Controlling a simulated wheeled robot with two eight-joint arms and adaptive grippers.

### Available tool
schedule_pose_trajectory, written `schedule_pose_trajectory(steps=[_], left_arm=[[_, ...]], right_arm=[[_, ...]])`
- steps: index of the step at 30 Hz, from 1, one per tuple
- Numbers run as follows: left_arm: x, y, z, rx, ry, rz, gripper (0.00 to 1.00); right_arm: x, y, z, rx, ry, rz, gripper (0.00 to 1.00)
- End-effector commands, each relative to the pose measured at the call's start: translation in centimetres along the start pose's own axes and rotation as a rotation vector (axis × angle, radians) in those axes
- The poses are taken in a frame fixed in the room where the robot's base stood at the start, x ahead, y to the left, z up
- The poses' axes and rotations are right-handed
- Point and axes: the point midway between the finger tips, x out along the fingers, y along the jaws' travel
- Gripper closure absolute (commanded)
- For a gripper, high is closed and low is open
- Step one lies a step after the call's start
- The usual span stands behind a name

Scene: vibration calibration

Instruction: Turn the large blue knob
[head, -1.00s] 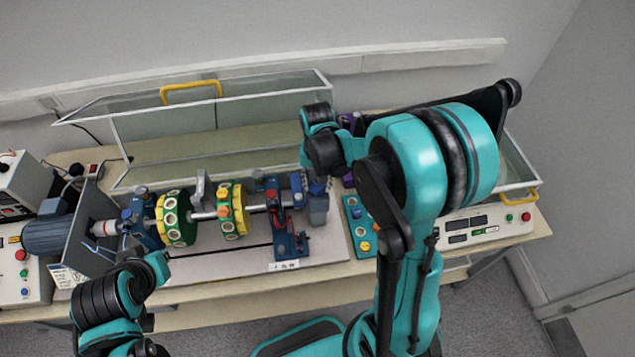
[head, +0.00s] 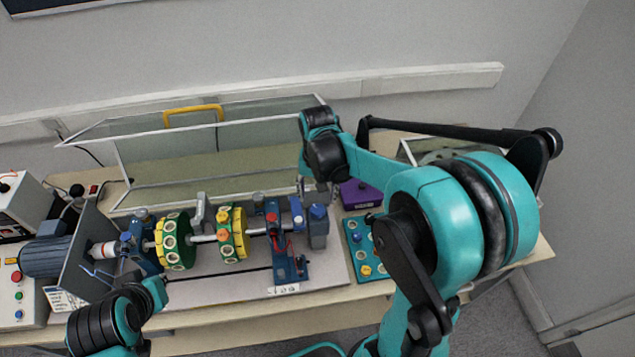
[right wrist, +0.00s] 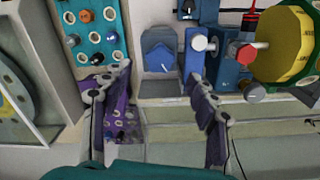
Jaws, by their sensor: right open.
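The large blue knob (head: 318,211) sits on top of a blue-grey block at the right end of the shaft rig. In the right wrist view the blue knob (right wrist: 158,58) lies ahead, between the lines of the two fingers. My right gripper (head: 318,188) is open and empty, just behind the knob in the head view. In the right wrist view its fingers (right wrist: 158,84) are spread to either side and apart from the knob. My left arm shows at the lower left of the head view; its gripper cannot be made out.
The rig has yellow-green discs (head: 232,233) and a motor (head: 58,255) to the left. A teal panel with small knobs (head: 357,245) and a purple box (head: 360,194) are on the right. A clear cover with a yellow handle (head: 193,113) stands behind.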

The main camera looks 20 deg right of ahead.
Motion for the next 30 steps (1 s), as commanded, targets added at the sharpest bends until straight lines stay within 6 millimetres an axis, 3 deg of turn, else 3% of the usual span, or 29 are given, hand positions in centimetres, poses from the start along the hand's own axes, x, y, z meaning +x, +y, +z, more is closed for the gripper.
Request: schedule_pose_trajectory(steps=[3, 10, 30], left_arm=[[0.0, 0.0, 0.0, 0.0, 0.0, 0.0, 1.0], [0.0, 0.0, 0.0, 0.0, 0.0, 0.0, 1.0], [0.0, 0.0, 0.0, 0.0, 0.0, 0.0, 1.0]], right_arm=[[-2.7, 0.0, 0.0, 0.0, 0.0, 0.0, 0.41], [-5.8, 0.0, 0.0, 0.0, 0.0, 0.0, 0.41], [-6.3, 0.0, 0.0, 0.0, 0.0, 0.0, 0.41]])
